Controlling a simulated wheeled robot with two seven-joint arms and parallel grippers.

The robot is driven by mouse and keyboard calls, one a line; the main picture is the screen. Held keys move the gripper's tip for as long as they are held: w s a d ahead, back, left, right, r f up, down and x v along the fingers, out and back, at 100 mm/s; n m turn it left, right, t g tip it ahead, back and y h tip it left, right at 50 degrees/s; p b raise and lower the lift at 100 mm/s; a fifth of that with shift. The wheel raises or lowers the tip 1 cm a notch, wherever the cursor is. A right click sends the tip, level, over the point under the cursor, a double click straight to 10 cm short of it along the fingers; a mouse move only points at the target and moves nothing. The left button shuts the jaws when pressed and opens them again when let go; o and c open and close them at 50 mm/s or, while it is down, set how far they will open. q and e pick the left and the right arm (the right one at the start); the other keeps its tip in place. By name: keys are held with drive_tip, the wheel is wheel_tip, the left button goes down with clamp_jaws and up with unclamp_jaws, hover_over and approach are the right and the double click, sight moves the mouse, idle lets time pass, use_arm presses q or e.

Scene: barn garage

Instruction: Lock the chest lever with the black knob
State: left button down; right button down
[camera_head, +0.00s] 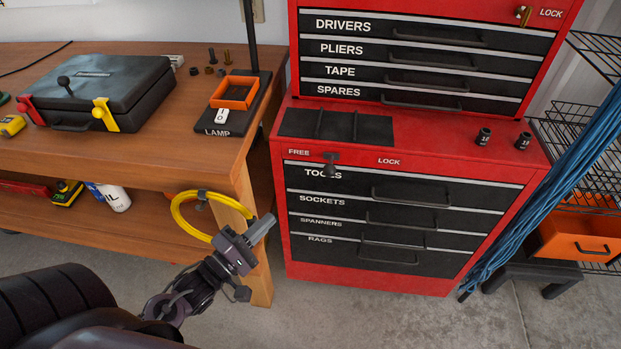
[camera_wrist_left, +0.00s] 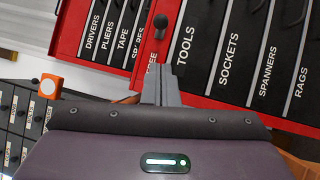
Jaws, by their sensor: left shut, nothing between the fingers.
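The red tool chest (camera_head: 283,215) has a lever with a black knob (camera_head: 331,157) on its front edge strip, between the words FREE and LOCK. The lever stands just right of FREE, well left of LOCK. My left gripper (camera_head: 266,226) is shut and empty, in front of the chest's left side, lower than the lever and apart from it. In the left wrist view the black knob (camera_wrist_left: 160,21) shows straight beyond the closed fingertips (camera_wrist_left: 157,68), with a gap between. My right gripper is not in view.
A wooden workbench (camera_head: 215,150) stands at the left, with a dark case (camera_head: 110,85) and an orange tray (camera_head: 234,92) on it. Two black sockets (camera_head: 484,136) stand on the chest ledge. The floor before the chest is clear.

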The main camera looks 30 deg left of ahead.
use_arm(q)
approach(330, 165)
drive_tip(key=w+f, duration=0.1)
drive_tip(key=w, duration=0.4)
drive_tip(key=shift+w+a+f+p, duration=0.1)
drive_tip(key=shift+w+a+p, duration=0.15)
drive_tip(key=shift+p, duration=0.15)
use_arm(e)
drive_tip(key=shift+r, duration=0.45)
use_arm(q)
drive_tip(key=shift+d, duration=0.1)
drive_tip(key=w+d+p, duration=0.1)
drive_tip(key=w+d, duration=0.1)
drive_tip(key=d, duration=0.4)
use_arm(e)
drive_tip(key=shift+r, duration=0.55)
use_arm(q)
drive_tip(key=shift+d, duration=0.1)
